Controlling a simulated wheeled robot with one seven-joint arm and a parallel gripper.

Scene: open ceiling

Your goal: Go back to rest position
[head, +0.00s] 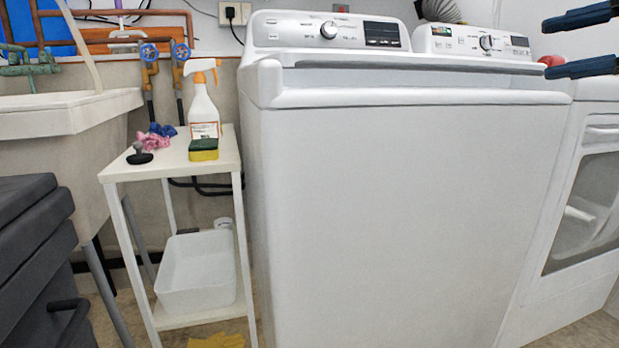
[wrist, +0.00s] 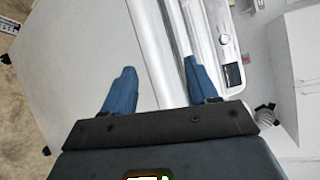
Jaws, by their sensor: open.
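My gripper (head: 583,44) shows at the upper right edge of the head view, its two dark blue fingers spread apart, above and in front of the right-hand machine. In the wrist view my gripper (wrist: 158,84) is open with nothing between its fingers. Behind the fingers in that view is the top edge of the white washing machine (wrist: 70,50), with its control panel on the right. The rest of my arm is out of the head view.
The large white washing machine (head: 400,190) fills the middle. A white side table (head: 150,170) left of it holds a spray bottle (head: 204,108), a sponge (head: 204,149), a dark stopper (head: 139,154) and crumpled cloths (head: 156,137). A white bin (head: 196,272) sits below. A sink (head: 65,112) stands left.

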